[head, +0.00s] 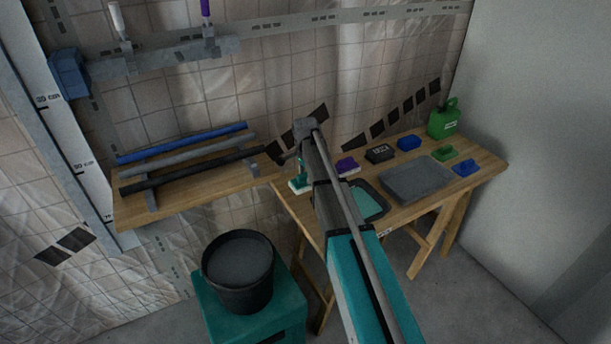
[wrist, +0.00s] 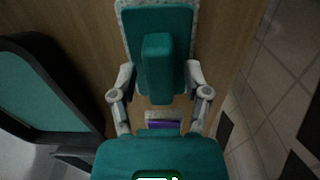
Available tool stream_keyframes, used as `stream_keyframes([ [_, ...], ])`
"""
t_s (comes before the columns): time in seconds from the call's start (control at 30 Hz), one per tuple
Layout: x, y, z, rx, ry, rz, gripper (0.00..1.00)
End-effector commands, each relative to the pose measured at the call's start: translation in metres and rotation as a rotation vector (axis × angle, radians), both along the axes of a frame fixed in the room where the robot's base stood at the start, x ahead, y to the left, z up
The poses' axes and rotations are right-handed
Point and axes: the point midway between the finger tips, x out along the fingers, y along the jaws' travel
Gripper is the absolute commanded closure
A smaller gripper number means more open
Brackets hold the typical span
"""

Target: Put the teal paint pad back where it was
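The teal paint pad (head: 299,185), with a pale pad underside and a raised teal handle, is at the left end of the wooden workbench (head: 405,217). I cannot tell if it rests on the wood or is just above it. In the wrist view the pad (wrist: 157,25) lies straight ahead, its handle between the fingers. In the head view my arm hides most of the gripper.
A black tray with teal paint (head: 369,203) lies right of the pad; it also shows in the wrist view (wrist: 40,90). A purple pad (head: 347,166), a blue block (head: 408,142), a grey tray (head: 415,183) and a green can (head: 443,120) stand further right. A black bucket (head: 238,290) stands in front.

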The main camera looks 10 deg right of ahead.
Motion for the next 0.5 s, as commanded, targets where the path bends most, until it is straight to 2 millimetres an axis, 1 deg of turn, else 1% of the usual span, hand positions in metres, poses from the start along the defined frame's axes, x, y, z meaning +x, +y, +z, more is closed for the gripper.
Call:
stream_keyframes([
  [0.33,0.0000,0.0000,0.0003,0.000,0.000,0.000,0.33],
  [0.5,0.0000,0.0000,0.0037,0.000,0.000,0.000,0.33],
])
